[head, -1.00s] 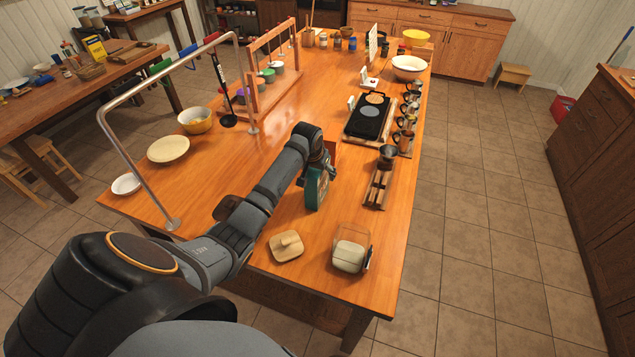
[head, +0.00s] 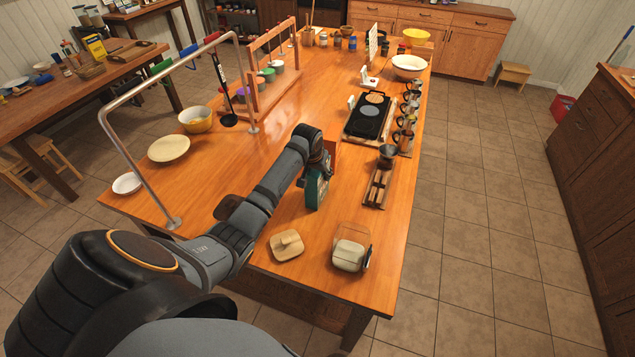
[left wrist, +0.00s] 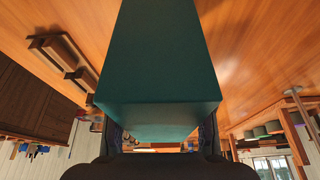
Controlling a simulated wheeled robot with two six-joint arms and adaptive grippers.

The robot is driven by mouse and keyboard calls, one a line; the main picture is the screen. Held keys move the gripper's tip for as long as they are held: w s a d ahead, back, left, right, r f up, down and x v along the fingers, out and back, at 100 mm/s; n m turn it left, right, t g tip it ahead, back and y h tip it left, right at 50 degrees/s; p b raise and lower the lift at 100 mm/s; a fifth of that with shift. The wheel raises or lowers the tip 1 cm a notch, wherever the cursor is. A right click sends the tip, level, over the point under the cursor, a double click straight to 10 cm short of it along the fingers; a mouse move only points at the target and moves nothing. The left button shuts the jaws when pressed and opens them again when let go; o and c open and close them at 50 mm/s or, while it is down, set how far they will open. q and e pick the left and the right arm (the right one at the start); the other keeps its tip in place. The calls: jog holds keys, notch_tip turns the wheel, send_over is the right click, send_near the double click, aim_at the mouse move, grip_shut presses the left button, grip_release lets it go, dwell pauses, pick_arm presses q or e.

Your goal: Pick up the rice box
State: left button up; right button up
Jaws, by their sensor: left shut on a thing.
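The rice box appears to be the teal box (head: 315,190), upright near the middle of the table's front part. My left gripper (head: 322,168) is shut on it, with the arm reaching in from the left and hiding its upper part. In the left wrist view the teal box (left wrist: 160,60) fills the middle between my two fingers (left wrist: 160,138). I cannot tell whether its base touches the table or sits just above it. My right gripper is not in view.
In front of the box lie a wooden lid (head: 287,244) and a clear container with a pale block (head: 350,254). A wooden stand (head: 378,187) is close on the right. A metal rail (head: 150,180) and bowls are on the left. Some bare table (head: 400,215) shows at the right.

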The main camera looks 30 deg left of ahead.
pick_arm(q)
grip_shut()
